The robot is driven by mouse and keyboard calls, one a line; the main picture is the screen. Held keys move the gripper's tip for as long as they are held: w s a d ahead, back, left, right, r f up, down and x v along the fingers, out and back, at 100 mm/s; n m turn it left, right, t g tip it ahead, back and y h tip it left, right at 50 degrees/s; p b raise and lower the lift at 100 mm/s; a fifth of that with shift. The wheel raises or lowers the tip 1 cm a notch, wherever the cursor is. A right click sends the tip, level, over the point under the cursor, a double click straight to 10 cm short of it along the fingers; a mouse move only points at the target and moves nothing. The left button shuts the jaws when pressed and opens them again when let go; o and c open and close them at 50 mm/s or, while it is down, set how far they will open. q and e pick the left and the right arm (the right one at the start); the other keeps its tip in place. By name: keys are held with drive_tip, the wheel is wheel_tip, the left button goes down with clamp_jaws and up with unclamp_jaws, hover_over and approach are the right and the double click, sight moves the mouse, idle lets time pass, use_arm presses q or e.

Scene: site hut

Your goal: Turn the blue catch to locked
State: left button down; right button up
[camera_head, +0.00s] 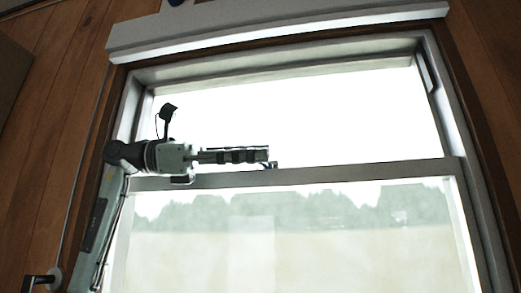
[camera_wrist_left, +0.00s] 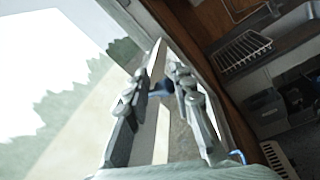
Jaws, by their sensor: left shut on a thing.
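The blue catch (camera_head: 272,165) is a small part on the meeting rail (camera_head: 350,173) in the middle of the sash window. In the left wrist view the blue catch (camera_wrist_left: 161,88) shows between the two fingers, partly hidden by them. My left gripper (camera_head: 267,154) reaches in from the left, level along the rail, with its fingertips at the catch. In the left wrist view the gripper (camera_wrist_left: 168,58) is shut on the catch. Whether the catch stands at locked cannot be made out. My right gripper is in neither view.
The window frame (camera_head: 465,150) surrounds the panes, with a pale blind box (camera_head: 280,33) above and wood-panelled walls beside it. A dark handle (camera_head: 40,281) sits at the lower left. The left wrist view shows a wire rack (camera_wrist_left: 240,52) and dark items to the right.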

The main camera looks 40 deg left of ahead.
use_arm(q)
drive_tip(key=shift+w+f, duration=0.2)
drive_tip(key=shift+f, duration=0.15)
drive_tip(key=c, duration=1.2)
unclamp_jaws()
drive_tip(key=shift+w, duration=0.1)
drive_tip(key=shift+a+r, duration=0.1)
drive_tip(key=shift+s+a, duration=0.25)
drive_tip(key=v, duration=1.1)
drive_tip(key=shift+s+a, duration=0.1)
drive_tip(key=shift+c, duration=0.4)
